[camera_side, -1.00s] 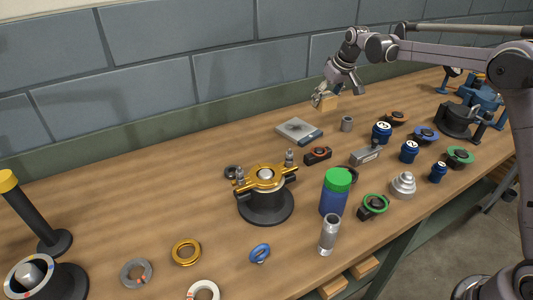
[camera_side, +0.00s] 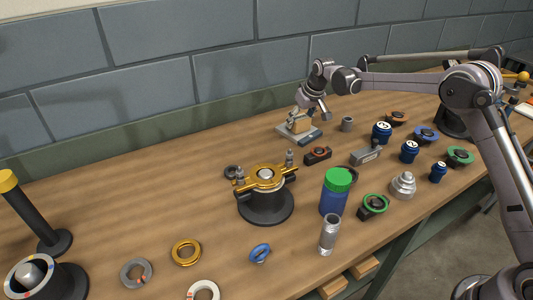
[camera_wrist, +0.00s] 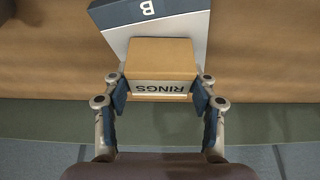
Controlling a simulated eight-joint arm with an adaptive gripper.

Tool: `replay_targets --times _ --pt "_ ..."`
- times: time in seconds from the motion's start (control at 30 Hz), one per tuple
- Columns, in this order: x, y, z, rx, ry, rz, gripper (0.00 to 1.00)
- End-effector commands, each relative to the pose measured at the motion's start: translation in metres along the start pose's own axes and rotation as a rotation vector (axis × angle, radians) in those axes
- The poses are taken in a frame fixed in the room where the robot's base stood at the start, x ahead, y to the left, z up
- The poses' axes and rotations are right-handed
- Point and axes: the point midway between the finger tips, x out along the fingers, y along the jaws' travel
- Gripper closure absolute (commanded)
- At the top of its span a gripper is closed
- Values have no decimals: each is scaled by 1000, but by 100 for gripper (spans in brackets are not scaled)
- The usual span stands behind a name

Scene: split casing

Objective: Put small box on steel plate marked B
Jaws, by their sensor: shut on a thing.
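The small box (camera_wrist: 160,60) is tan cardboard with the word RINGS on one face. My gripper (camera_wrist: 160,88) is shut on it, one finger against each side, in the wrist view. In the side view my gripper (camera_side: 300,117) and the box (camera_side: 300,124) are over the steel plate (camera_side: 312,139) at the back of the bench. The plate shows a B on a dark blue band (camera_wrist: 145,10) in the wrist view. The box covers part of the plate. I cannot tell whether the box touches it.
A grey cylinder (camera_side: 347,124) stands right of the plate. An orange-topped black part (camera_side: 318,155) lies in front of it. A gold-topped fixture (camera_side: 265,190) stands farther front left. The bench left of the plate is clear, with the wall behind.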

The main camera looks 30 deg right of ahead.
Motion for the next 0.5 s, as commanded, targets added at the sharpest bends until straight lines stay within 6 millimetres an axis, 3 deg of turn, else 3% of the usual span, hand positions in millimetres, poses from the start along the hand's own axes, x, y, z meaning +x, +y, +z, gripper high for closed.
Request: replay_targets --times 0.27,0.3,0.37,0.5 --pt "2 0 1 0 0 0 83" --pt "3 0 1 0 0 0 36" --pt "3 0 1 0 0 0 19" --pt "3 0 1 0 0 0 19"
